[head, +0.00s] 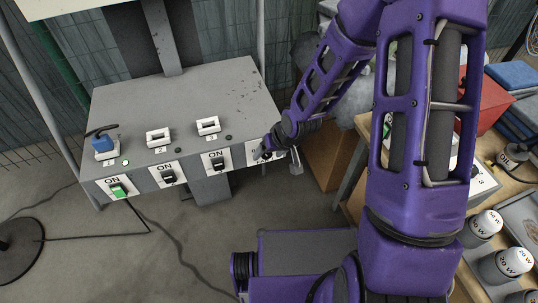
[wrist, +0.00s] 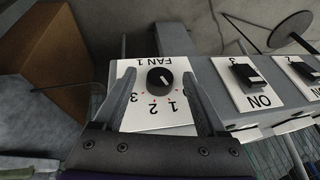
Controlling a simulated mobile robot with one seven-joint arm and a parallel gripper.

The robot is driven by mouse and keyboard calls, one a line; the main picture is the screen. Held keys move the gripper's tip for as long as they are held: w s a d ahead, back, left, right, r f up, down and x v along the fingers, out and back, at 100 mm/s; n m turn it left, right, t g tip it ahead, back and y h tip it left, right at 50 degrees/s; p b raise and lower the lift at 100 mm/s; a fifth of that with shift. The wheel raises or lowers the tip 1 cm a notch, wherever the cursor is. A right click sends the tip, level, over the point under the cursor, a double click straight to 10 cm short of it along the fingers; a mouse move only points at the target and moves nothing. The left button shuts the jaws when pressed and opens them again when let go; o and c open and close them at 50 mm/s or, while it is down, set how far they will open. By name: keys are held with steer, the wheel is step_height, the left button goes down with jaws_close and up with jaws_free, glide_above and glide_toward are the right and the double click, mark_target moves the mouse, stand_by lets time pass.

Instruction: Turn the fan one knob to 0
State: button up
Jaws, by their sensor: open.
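The fan one knob (wrist: 160,80) is a round black dial on a white plate (wrist: 138,119), marked FAN 1 with numbers 1, 2 and 3, upside down in the wrist view. A small light mark shows on the dial, but I cannot tell surely which number it points at. The 0 is not visible. My gripper (wrist: 159,74) is open, with one finger on each side of the dial and visible gaps between. In the head view the plate (head: 253,153) sits at the right end of the grey panel's front, and my gripper is beside it, partly hidden.
Left of the knob, the grey panel (head: 240,85) carries switches marked ON; the leftmost switch (head: 118,189) is green. A blue plug (head: 102,143) and white sockets (head: 158,137) sit on top. A cardboard box (head: 330,155) and a cluttered bench stand to the right.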

steer(key=shift+f, duration=0.1)
jaws_close()
stand_by(0.4)
steer(key=b, duration=0.2)
steer(key=h+b, duration=0.1)
steer(key=shift+a+f+b, duration=0.15)
steer(key=shift+a+b, duration=0.1)
steer(key=shift+b, duration=0.15)
steer(key=shift+s+a+n+t+h+b, duration=0.15)
steer(key=shift+n+t+h+b, duration=0.25)
steer(key=shift+h+b, duration=0.7)
steer(key=shift+a+r+n+t+h+p, duration=0.1)
steer(key=shift+r+n+t+h+p, duration=0.1)
steer(key=shift+h+p, duration=0.55)
steer(key=shift+r+n+t+h+p, duration=0.1)
steer(key=shift+t+h+p, duration=0.1)
steer(key=shift+h+p, duration=0.5)
steer(key=shift+p, duration=0.4)
steer(key=shift+a+f+t+h+p, duration=0.15)
steer(key=shift+t+h+p, duration=0.25)
steer(key=shift+h+p, duration=0.35)
steer(key=shift+s+f+h, duration=0.1)
steer(key=shift+f+h, duration=0.05)
steer(key=shift+h, duration=0.15)
